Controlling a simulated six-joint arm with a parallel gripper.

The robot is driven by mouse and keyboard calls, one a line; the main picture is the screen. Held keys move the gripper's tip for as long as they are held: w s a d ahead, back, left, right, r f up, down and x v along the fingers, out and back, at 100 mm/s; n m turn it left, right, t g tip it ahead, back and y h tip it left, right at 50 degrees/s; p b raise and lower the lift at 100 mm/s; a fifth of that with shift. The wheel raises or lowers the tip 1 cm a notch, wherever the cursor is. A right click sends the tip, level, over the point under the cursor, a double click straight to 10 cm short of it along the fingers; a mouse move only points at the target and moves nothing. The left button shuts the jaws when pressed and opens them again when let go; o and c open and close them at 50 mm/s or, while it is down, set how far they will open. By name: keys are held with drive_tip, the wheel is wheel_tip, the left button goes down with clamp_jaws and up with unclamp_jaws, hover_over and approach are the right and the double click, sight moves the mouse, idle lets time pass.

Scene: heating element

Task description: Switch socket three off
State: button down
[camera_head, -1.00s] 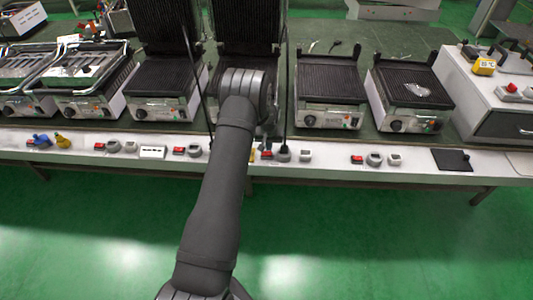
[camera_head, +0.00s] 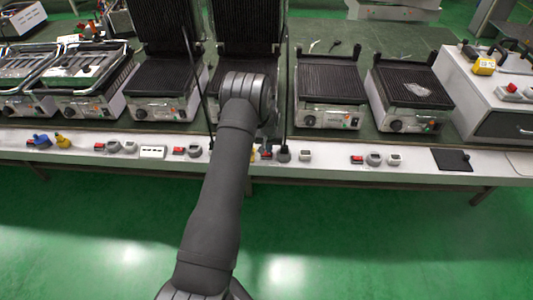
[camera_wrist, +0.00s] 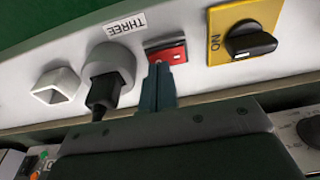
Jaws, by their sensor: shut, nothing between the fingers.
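The label THREE (camera_wrist: 125,25) is in the wrist view, beside a round grey socket (camera_wrist: 108,66) with a black plug (camera_wrist: 103,95) in it. Next to the socket is the red rocker switch (camera_wrist: 167,52). My gripper (camera_wrist: 159,68) is shut and empty, with its fingertips at the near edge of the red switch. I cannot tell whether they touch it. In the head view the red switch (camera_head: 266,155) and the plugged socket (camera_head: 284,154) are on the white front strip, just right of my arm.
A yellow rotary switch (camera_wrist: 245,35) with a black knob, marked ON, is near the red switch. A white square fitting (camera_wrist: 56,87) is on the socket's other side. Several contact grills, such as this one (camera_head: 330,88), stand behind the strip. A black cable rises from the plug.

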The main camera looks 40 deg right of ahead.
drive_tip(key=shift+f, duration=0.35)
drive_tip(key=shift+r, duration=3.5)
wheel_tip(320, 180, down, 7)
drive_tip(key=shift+r, duration=0.15)
